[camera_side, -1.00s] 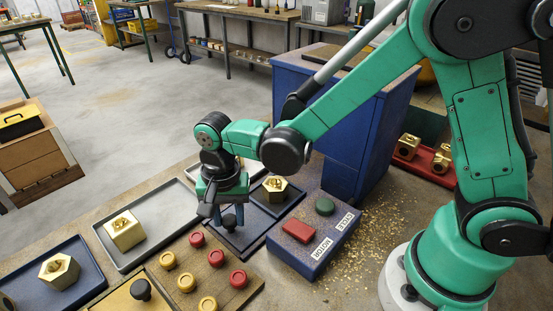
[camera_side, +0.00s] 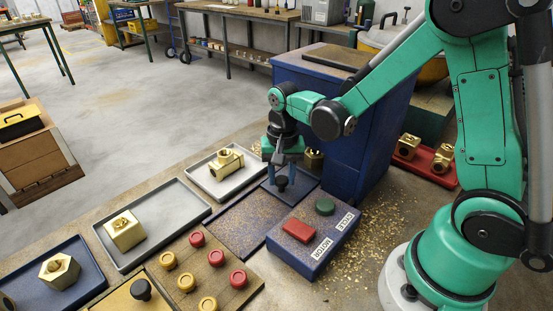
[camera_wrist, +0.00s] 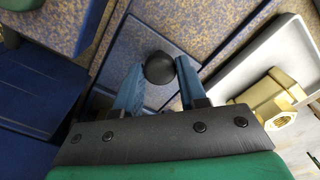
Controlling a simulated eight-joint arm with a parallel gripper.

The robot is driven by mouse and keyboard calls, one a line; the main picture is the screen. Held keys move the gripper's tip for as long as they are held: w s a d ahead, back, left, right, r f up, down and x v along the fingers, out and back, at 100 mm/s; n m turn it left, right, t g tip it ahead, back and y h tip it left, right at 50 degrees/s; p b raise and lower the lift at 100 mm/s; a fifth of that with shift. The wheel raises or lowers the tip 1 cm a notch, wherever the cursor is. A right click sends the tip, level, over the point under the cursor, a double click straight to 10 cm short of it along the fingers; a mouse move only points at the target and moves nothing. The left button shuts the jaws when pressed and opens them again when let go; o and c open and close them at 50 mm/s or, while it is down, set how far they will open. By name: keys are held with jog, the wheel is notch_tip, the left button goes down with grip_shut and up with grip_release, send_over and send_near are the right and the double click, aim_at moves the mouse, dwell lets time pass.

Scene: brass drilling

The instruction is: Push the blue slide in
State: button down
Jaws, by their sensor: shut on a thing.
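The blue slide (camera_side: 303,181) is a shallow blue tray at the foot of the blue cabinet, mostly pushed toward it. A black round knob (camera_side: 282,182) stands at its near end. My gripper (camera_side: 284,175) is down at the knob, with its blue fingers shut on it. The wrist view shows the dark knob (camera_wrist: 160,68) between the two fingertips. A brass part (camera_side: 314,160) sits on the slide behind my gripper, close to the cabinet and partly hidden.
The blue cabinet (camera_side: 335,110) stands behind the slide. A button box (camera_side: 312,240) with red and green buttons is in front. A pale tray (camera_side: 199,186) with a brass fitting (camera_side: 225,162) lies at left. The speckled track (camera_side: 235,222) is bare.

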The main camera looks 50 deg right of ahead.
jog(key=shift+d, duration=0.3)
jog(key=c, duration=0.5)
grip_release()
jog(key=shift+a, duration=0.1)
jog(key=shift+r, duration=2.8)
jog(key=s+a+r+n+t, duration=0.2)
jog(key=s+r+n+t, duration=0.3)
jog(key=n+t, duration=0.2)
jog(key=shift+s+a+r+n, duration=0.2)
jog(key=shift+a+n, duration=0.15)
jog(key=shift+n, duration=0.65)
